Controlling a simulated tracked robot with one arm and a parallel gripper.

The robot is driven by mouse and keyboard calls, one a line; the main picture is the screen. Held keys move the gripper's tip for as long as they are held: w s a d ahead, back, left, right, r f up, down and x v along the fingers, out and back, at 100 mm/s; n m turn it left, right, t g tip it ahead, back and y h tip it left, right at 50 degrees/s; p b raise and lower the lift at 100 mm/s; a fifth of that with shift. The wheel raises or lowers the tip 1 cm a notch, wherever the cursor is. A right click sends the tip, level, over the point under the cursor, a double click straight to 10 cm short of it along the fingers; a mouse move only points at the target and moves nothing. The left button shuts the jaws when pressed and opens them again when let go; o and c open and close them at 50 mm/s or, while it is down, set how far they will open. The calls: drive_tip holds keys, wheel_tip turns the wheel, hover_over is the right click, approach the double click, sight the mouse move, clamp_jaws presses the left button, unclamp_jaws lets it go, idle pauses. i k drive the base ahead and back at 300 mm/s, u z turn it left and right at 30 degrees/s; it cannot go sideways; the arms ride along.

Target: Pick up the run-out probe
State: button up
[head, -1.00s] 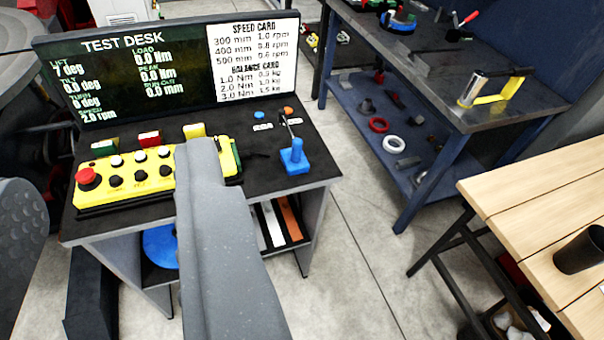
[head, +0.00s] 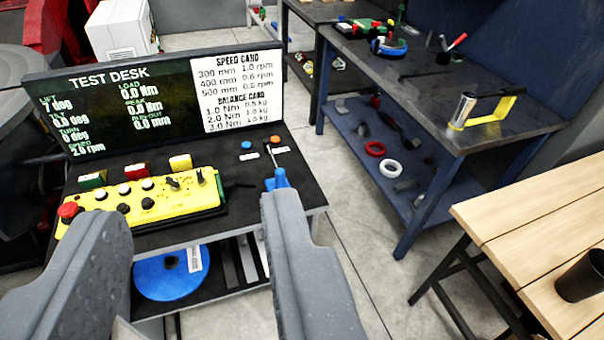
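The blue piece that looks like the run-out probe (head: 278,180) stands at the right end of the black test desk (head: 300,185). It has a blue base and a thin upright rod. My right finger hides its lower part. My gripper (head: 197,210) is open and empty, with its two fingers spread wide in front of the desk. The right finger's tip overlaps the probe in the picture. I cannot tell whether they touch.
A yellow control box (head: 140,205) with a red button and knobs lies on the desk. A display board (head: 130,108) stands behind it. A blue disc (head: 172,272) lies on the shelf below. A blue workbench (head: 440,95) and a wooden table (head: 540,230) stand right.

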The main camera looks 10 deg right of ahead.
sight(281, 180)
drive_tip(key=u, duration=0.1)
drive_tip(key=i, duration=0.85)
drive_tip(key=u, duration=0.65)
